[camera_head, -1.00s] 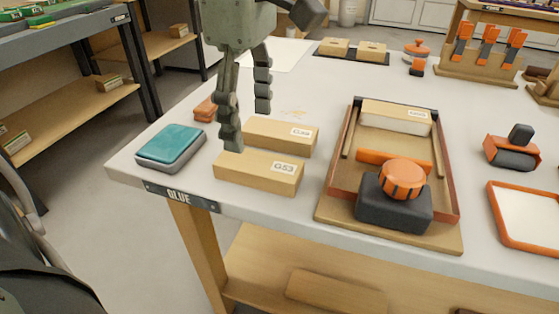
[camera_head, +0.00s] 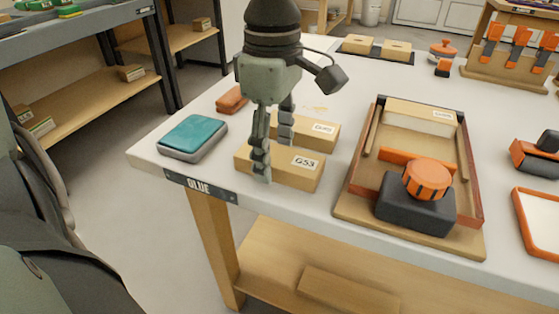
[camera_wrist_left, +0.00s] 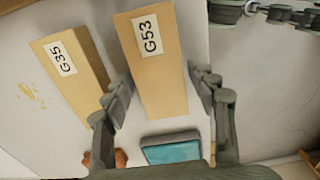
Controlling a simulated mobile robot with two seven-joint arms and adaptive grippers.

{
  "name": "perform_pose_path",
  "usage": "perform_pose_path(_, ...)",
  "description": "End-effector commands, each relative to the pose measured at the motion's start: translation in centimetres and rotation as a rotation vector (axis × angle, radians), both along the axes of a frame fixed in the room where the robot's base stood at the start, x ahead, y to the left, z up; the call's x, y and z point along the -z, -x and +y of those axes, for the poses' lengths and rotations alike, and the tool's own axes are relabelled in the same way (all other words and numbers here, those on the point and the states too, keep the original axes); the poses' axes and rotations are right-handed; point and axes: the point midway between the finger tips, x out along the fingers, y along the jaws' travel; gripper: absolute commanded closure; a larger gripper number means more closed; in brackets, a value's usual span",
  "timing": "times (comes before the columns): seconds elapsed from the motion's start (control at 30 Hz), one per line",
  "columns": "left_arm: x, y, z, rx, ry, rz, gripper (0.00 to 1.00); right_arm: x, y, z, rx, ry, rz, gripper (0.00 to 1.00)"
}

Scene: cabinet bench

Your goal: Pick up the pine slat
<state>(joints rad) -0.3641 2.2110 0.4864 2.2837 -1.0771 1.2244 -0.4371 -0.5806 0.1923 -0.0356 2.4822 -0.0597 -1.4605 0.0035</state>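Two pine-coloured slats lie side by side on the pale bench top. The nearer one, labelled G53 (camera_head: 302,181), is at the front edge side; the other, labelled G35 (camera_head: 305,133), lies just behind it. My left gripper (camera_head: 274,158) points down over the G53 slat, one finger on its front side and one between the two slats. In the left wrist view the G53 slat (camera_wrist_left: 158,70) lies between the open fingers of my left gripper (camera_wrist_left: 163,92), with a small gap at the right finger. The G35 slat (camera_wrist_left: 72,75) is outside the fingers. My right gripper is not in view.
A teal-topped box (camera_head: 192,137) and an orange block (camera_head: 231,100) lie left of the slats. A wooden tray (camera_head: 346,212) with a pale block, a dark block and an orange knob stands to the right. The bench's front edge bears a GLUE label (camera_head: 200,188).

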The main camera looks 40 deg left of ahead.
Motion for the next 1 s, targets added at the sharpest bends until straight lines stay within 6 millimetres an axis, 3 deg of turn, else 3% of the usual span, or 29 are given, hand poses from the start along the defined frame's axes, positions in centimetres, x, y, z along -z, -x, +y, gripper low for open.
perform_pose_path(0.03, 0.0, 0.0, 0.0, 0.000, 0.000, 0.000, 0.52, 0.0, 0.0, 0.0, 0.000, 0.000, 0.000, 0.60)
perform_pose_path(0.3, 0.0, 0.0, 0.0, 0.000, 0.000, -0.001, 0.84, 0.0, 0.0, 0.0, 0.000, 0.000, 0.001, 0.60)
perform_pose_path(0.67, -0.7, -0.1, 0.0, 0.000, -0.002, -0.003, 0.84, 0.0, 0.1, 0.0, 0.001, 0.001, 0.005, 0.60)
perform_pose_path(0.9, -4.3, -0.2, 0.0, 0.000, -0.001, -0.006, 0.84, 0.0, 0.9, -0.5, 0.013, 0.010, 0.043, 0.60)
perform_pose_path(1.0, -5.5, 2.1, 0.0, 0.003, 0.001, -0.006, 0.84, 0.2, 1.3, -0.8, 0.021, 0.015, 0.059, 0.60)
